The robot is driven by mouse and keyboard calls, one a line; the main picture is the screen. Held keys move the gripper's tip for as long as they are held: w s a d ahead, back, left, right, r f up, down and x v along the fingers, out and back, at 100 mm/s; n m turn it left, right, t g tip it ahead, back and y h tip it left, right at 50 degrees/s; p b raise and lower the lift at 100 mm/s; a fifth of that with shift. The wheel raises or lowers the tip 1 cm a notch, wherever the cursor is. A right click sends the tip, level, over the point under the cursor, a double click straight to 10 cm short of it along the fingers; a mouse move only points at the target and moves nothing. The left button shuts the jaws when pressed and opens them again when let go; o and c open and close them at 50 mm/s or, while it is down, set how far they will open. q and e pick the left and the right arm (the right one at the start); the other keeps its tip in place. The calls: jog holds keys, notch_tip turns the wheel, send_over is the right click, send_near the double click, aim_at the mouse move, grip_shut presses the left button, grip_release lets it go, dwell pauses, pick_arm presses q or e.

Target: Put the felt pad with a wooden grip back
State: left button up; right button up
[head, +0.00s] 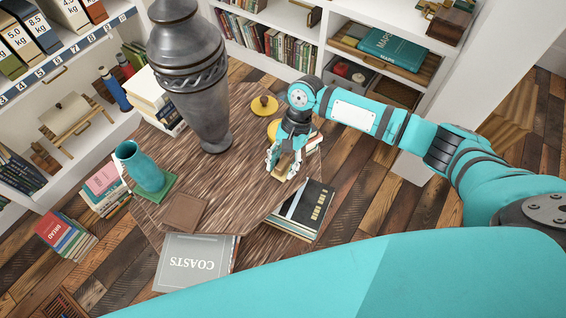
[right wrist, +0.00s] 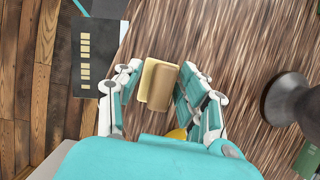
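The felt pad with a wooden grip (head: 285,171) is a small tan block on a pale yellowish pad. It is at the near right of the wooden table top (head: 240,175). In the right wrist view the pad (right wrist: 160,84) shows between the fingertips, slightly turned. My right gripper (head: 283,164) points down over it; in the wrist view my right gripper (right wrist: 160,75) has a finger on each side. A gap shows on the left, and the right finger is very close to the block. The fingers partly hide the pad in the head view. My left gripper is out of view.
A tall grey urn (head: 185,75), a teal vase (head: 142,166) and a yellow disc with a knob (head: 264,106) stand on the table. A black book (head: 303,205) and a grey COASTS book (head: 196,262) lie at its near edge. White shelves stand behind.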

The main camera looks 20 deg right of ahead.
jog(key=b+v, duration=0.1)
jog(key=v, duration=1.1)
